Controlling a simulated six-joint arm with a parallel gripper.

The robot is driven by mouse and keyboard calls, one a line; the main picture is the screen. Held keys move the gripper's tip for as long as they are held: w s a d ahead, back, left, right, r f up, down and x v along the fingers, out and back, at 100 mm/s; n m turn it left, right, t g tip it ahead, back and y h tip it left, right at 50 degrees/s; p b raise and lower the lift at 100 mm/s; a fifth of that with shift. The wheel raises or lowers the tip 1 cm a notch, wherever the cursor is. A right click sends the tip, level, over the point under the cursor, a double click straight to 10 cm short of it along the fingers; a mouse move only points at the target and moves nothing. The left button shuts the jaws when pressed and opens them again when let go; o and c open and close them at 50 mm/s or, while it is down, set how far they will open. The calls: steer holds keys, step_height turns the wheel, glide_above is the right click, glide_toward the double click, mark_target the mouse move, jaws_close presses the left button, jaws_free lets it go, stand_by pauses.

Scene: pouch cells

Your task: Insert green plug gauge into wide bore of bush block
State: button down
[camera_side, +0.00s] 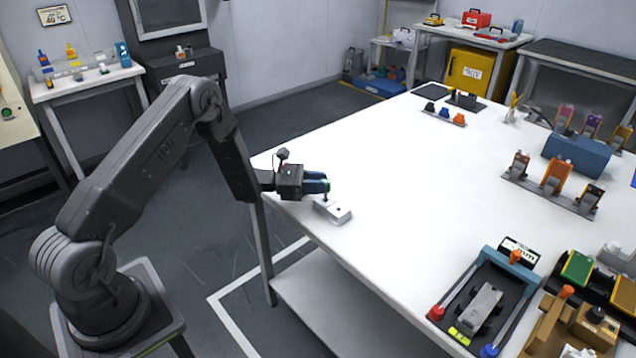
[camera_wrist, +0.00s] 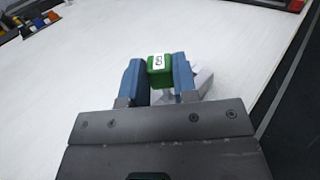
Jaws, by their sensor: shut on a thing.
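My gripper (camera_side: 318,183) is at the near left edge of the white table, with its blue fingers shut. In the wrist view, the green plug gauge (camera_wrist: 159,68) shows between the two blue fingers of my gripper (camera_wrist: 157,78), its labelled green head facing the camera. The bush block (camera_side: 332,211) is a small light grey block on the table, just below and beside the fingertips. Part of it shows behind the right finger in the wrist view (camera_wrist: 204,78). The fingers hide the lower part of the gauge and the bores, so I cannot tell whether the gauge is in a bore.
The white table (camera_side: 400,160) is clear around and behind the block. A rack with black, blue and orange pieces (camera_side: 444,115) stands at the far edge. A dark fixture with blue rails (camera_side: 488,298) and other holders stand at the right. The table edge is close to my gripper.

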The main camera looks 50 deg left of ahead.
mark_target(317, 199)
steer(key=shift+f, duration=1.65)
steer(key=c, duration=0.8)
jaws_free()
steer(key=shift+s+a, duration=0.1)
steer(key=v, duration=1.3)
steer(key=shift+s+a, duration=0.2)
